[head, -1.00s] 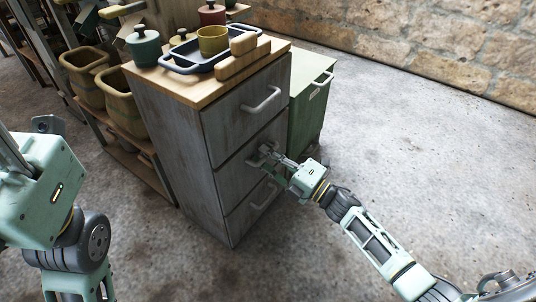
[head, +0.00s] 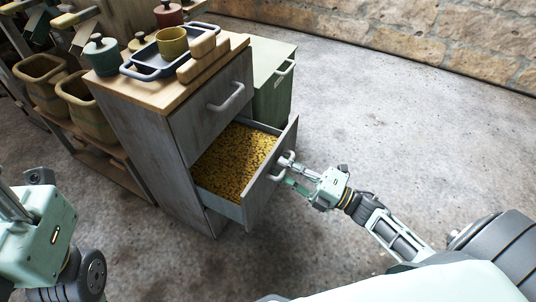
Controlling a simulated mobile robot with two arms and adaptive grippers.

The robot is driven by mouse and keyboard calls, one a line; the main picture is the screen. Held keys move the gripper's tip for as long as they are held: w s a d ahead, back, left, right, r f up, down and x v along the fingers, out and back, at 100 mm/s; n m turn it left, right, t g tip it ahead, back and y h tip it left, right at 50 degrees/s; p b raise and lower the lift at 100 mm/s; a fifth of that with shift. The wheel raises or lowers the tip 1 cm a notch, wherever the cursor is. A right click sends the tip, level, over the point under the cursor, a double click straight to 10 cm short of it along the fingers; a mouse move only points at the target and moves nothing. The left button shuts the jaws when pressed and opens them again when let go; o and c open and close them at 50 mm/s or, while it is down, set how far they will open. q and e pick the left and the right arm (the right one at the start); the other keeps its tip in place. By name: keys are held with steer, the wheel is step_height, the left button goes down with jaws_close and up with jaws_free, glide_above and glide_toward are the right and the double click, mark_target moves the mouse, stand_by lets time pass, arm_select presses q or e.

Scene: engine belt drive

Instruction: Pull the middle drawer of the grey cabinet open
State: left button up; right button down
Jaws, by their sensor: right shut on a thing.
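The grey cabinet (head: 140,152) stands left of centre in the head view, with a wooden top. Its middle drawer (head: 270,187) is pulled well out and shows a filling of small yellow pieces (head: 237,160). My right gripper (head: 290,170) is shut on the drawer's handle (head: 284,160) at the drawer front. The top drawer (head: 213,97) is closed. The bottom drawer is mostly hidden under the open one. My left gripper (head: 22,195) is only partly in view at the left edge, away from the cabinet, and its fingers do not show clearly.
On the cabinet top are a blue tray (head: 152,73) with a yellow cup (head: 173,41), lidded pots and wooden blocks (head: 203,55). A shelf with baskets (head: 88,103) is at left. The floor (head: 400,130) at right is clear.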

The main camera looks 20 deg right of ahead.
steer(key=shift+v, duration=0.9)
steer(key=shift+r, duration=0.15)
steer(key=c, duration=2.1)
jaws_free()
steer(key=shift+s, duration=0.1)
steer(key=v, duration=1.2)
